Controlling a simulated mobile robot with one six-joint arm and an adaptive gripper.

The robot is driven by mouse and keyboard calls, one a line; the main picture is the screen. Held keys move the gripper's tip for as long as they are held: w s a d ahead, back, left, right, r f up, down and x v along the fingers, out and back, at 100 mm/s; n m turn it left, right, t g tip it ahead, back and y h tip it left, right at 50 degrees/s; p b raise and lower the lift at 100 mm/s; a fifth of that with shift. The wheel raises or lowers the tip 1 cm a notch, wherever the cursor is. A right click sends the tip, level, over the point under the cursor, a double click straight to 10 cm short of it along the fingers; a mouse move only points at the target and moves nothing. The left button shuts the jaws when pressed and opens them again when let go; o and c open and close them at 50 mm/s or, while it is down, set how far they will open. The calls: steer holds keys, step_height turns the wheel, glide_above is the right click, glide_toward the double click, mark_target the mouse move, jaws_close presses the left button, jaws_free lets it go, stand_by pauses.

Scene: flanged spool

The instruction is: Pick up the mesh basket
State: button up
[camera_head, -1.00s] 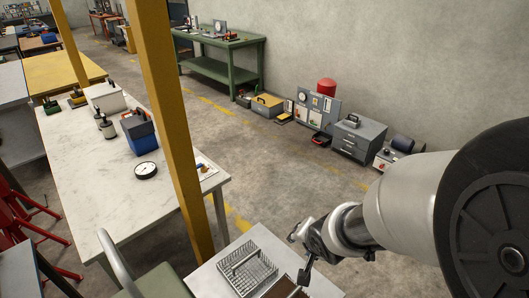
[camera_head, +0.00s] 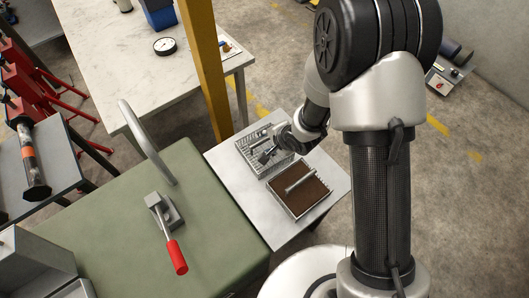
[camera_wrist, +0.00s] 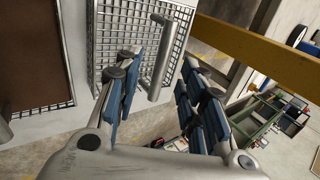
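The mesh basket (camera_head: 247,146) is a wire-grid tray with a bar handle across it, on a small pale table. In the wrist view its grid (camera_wrist: 120,42) and its grey bar handle (camera_wrist: 160,75) show at the top. My gripper (camera_head: 267,155) is over the basket in the head view and hides part of it. In the wrist view my gripper (camera_wrist: 158,58) is open, with blue-padded fingers apart. The handle appears in the gap between the fingers; I cannot tell how far below it is.
A second handled tray with a brown inside (camera_head: 292,204) stands close beside the basket. The pale table (camera_head: 225,170) is small. A yellow post (camera_head: 203,70) rises behind it. A green bench (camera_head: 120,205) with a red-handled clamp (camera_head: 175,255) is at left.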

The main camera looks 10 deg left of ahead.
mark_target(262, 141)
steer(key=b+x, duration=0.1)
steer(key=x, duration=0.1)
steer(key=b+x, duration=0.1)
steer(key=x, duration=0.1)
steer(key=b+x, duration=0.1)
steer(key=x, duration=0.2)
steer(key=shift+s+a, duration=0.1)
steer(key=shift+a, duration=0.15)
steer(key=shift+r, duration=0.1)
steer(key=shift+c, duration=0.2)
jaws_close()
stand_by(0.4)
